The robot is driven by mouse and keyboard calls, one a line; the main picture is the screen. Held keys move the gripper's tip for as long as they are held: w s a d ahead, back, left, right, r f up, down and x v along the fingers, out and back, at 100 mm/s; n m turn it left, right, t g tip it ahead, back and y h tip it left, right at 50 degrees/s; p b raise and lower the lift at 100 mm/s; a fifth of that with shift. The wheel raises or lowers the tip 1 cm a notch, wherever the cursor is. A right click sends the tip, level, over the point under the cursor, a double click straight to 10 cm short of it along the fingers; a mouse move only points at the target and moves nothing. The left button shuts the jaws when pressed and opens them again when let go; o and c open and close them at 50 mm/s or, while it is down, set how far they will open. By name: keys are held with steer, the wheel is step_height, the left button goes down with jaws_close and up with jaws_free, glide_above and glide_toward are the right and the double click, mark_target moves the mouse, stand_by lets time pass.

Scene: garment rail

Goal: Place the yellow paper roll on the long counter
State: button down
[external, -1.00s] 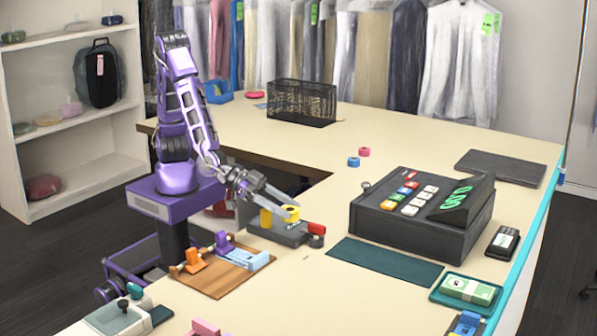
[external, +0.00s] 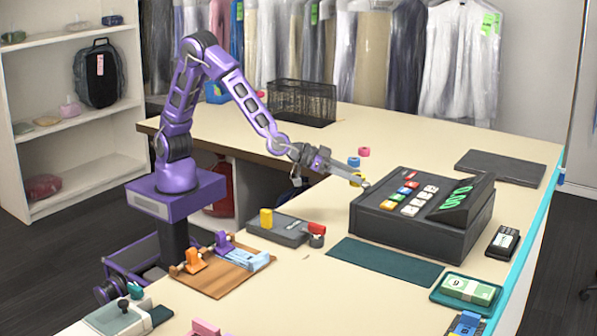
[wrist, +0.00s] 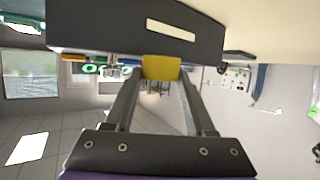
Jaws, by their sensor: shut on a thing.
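The yellow paper roll (wrist: 161,68) is between my fingertips in the wrist view. My gripper (external: 352,175) is shut on it. In the external view the roll (external: 355,181) is small and partly hidden by the fingers, just left of the cash register's back corner. It appears held above the cream long counter (external: 420,148); its exact height is hard to tell. A blue roll (external: 353,162) and a pink roll (external: 364,152) stand on the counter just beyond my gripper.
The black cash register (external: 425,215) is close to the right of my gripper. A black mesh basket (external: 301,100) stands at the back. A dark flat pad (external: 500,168) lies at the right. The counter between basket and pad is clear.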

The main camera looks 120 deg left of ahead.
steer(key=s+a+r+n+g+y+p, duration=0.15)
steer(key=a+n+g+y, duration=0.3)
steer(key=a, duration=3.35)
steer(key=shift+t+h, duration=0.35)
step_height(320, 180, down, 10)
steer(key=shift+w+d+b, duration=0.1)
steer(key=shift+w+b, duration=0.05)
steer(key=shift+b, duration=0.65)
steer(key=shift+f+b, duration=0.55)
steer(key=shift+b, duration=0.15)
steer(key=c, duration=0.5)
jaws_free()
steer(key=shift+d, duration=0.1)
steer(key=shift+o, duration=1.3)
steer(key=shift+f, duration=0.15)
